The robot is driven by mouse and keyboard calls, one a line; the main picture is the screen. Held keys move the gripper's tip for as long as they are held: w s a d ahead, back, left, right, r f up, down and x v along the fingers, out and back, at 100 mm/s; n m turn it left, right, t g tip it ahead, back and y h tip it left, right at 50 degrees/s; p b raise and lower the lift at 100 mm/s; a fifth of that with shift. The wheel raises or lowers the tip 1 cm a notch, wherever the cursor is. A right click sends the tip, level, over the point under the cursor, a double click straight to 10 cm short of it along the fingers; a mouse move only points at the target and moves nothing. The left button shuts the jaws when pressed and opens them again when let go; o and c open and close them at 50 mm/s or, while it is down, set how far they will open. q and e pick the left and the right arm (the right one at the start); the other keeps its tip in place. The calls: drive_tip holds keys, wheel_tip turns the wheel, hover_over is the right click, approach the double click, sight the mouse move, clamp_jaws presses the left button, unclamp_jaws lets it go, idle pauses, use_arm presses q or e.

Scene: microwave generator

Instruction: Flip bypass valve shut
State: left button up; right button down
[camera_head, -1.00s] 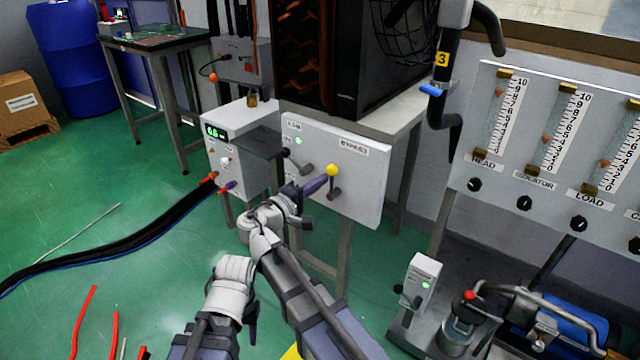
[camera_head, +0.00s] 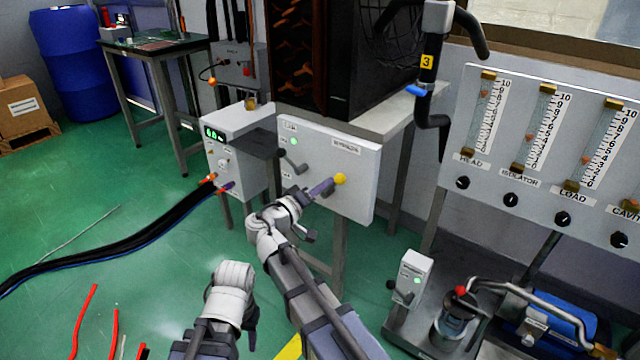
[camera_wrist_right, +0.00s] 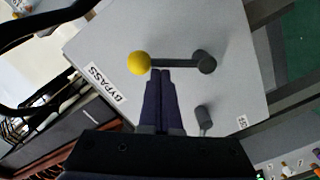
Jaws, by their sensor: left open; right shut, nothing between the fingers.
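The bypass valve is a grey lever with a yellow ball (camera_head: 340,179) on the white panel, under the BYPASS label (camera_head: 345,148). The lever slants up and right from its pivot in the head view. The right wrist view shows the ball (camera_wrist_right: 139,63), the arm (camera_wrist_right: 175,63) and the pivot (camera_wrist_right: 205,62). My right gripper (camera_head: 329,184) is shut and empty. Its purple fingertips (camera_wrist_right: 160,72) are right beside the lever arm near the ball; contact is unclear. My left gripper (camera_head: 252,325) is low and away from the panel, its fingers mostly hidden.
A second grey lever (camera_head: 294,162) is on the panel's left, near a green light (camera_head: 294,141). A dark machine (camera_head: 330,60) stands above the panel. A flowmeter board (camera_head: 530,140) and a pump (camera_head: 450,320) are at right. Black cables (camera_head: 130,235) lie on the floor at left.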

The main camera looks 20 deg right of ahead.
drive_tip(key=m, duration=0.1)
drive_tip(key=s+d+f+m, duration=0.1)
drive_tip(key=shift+s+m, duration=0.15)
drive_tip(key=shift+m, duration=0.25)
drive_tip(key=f+m+b, duration=0.1)
drive_tip(key=m, duration=0.1)
drive_tip(key=s+d+f+m+b, duration=0.1)
drive_tip(key=m, duration=0.1)
drive_tip(key=f+m+b, duration=0.1)
drive_tip(key=m, duration=0.1)
drive_tip(key=shift+s+d, duration=0.2)
drive_tip(key=shift+s, duration=0.2)
idle(0.4)
